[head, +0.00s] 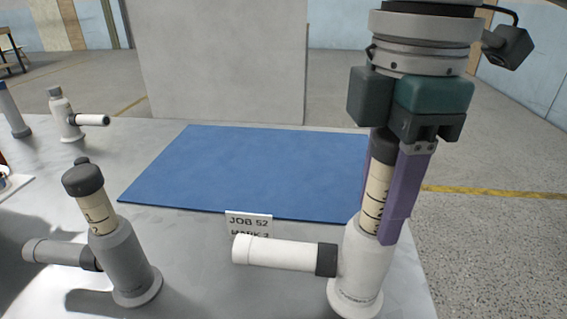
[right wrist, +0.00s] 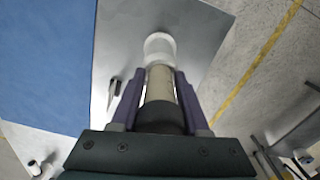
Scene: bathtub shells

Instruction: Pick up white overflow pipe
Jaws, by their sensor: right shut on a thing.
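The white overflow pipe (head: 358,268) stands upright at the right front of the table, with a white side branch pointing left, a cream marked tube and a dark cap. My right gripper (head: 385,215) comes down from above, its purple fingers shut around the tube just below the cap. In the right wrist view the pipe (right wrist: 160,82) runs between both fingers (right wrist: 158,88), its white body beyond them. I cannot tell whether its base touches the table. My left gripper is not in view.
A grey pipe (head: 122,262) with a dark cap stands at front left. A smaller white pipe (head: 63,118) and a blue-topped piece (head: 12,112) stand at back left.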

